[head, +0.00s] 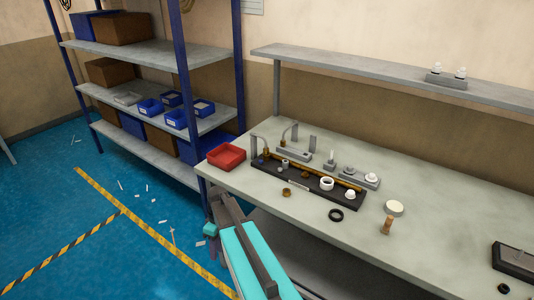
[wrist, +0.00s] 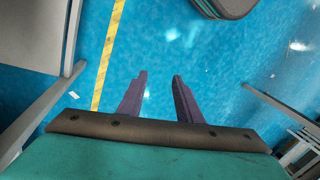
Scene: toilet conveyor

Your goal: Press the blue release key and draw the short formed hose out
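A black fixture tray (head: 318,196) lies on the workbench (head: 300,227) in the head view. It bears several small fittings, a white ring (head: 327,184), a white cap (head: 350,194) and a grey upright post (head: 254,147) at its left end. The blue release key and the short formed hose are too small for me to make out for certain. My gripper (wrist: 160,84) is open and empty in the wrist view, its two dark fingers apart over the blue floor. It is away from the tray.
A red bin (head: 226,157) stands at the bench's left end. A black ring (head: 336,215), a white disc (head: 395,208) and a brown peg (head: 387,226) lie nearer the front. A raised shelf (head: 390,72) spans the back. A blue-posted rack (head: 184,95) stands left.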

